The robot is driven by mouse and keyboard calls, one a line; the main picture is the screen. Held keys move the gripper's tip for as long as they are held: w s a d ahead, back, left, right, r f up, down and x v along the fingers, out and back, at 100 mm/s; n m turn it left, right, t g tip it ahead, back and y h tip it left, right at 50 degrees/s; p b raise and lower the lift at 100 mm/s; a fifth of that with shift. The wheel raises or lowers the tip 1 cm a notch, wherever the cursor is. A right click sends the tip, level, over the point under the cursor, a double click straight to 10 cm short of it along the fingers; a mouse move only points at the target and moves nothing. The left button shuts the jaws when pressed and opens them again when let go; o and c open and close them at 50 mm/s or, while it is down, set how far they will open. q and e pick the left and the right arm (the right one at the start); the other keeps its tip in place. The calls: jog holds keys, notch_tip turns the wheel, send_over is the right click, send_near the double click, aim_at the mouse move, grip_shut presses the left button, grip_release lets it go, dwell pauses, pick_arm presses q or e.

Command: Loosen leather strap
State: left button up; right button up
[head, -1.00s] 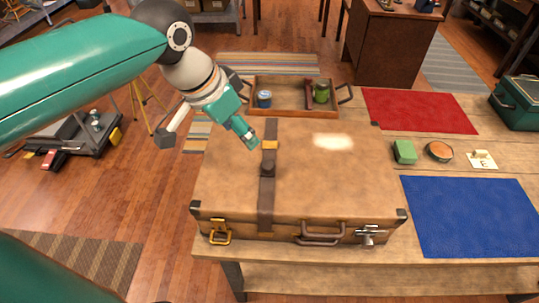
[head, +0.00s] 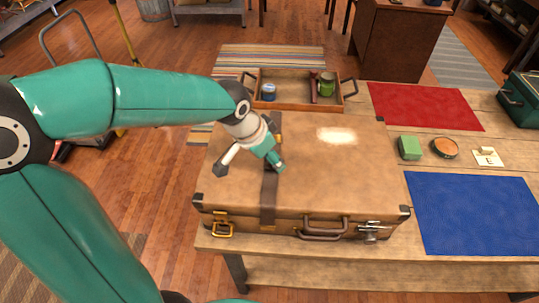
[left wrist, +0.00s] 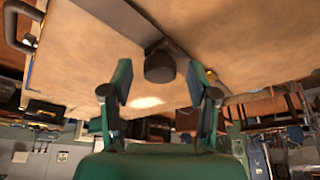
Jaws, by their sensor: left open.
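A tan leather suitcase (head: 345,175) lies shut on the wooden table. A dark brown leather strap (head: 268,210) runs front to back over the left part of its lid. My left gripper (head: 280,166) is over the strap's middle and hides part of it. In the left wrist view a dark round knob (left wrist: 160,66) on the strap shows ahead of and between the spread fingers of my left gripper (left wrist: 158,86). The fingers are open and empty. I cannot tell whether they touch the knob. My right gripper is in neither view.
A green block (head: 410,147), round tin (head: 445,148), red mat (head: 425,106) and blue mat (head: 472,212) lie right.

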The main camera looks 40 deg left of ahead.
pick_arm(q)
jog(key=shift+c, duration=0.3)
grip_shut()
jog(key=shift+s+d+f+b, duration=0.1)
jog(key=shift+s+d+b, duration=0.1)
jog(key=shift+s+b, duration=0.1)
jog(key=s, duration=0.1)
jog(key=s+d+b, duration=0.1)
jog(key=shift+s+d, duration=0.3)
jog(key=shift+s, duration=0.1)
jog(key=shift+w, duration=0.1)
jog(key=shift+o, duration=0.3)
grip_release()
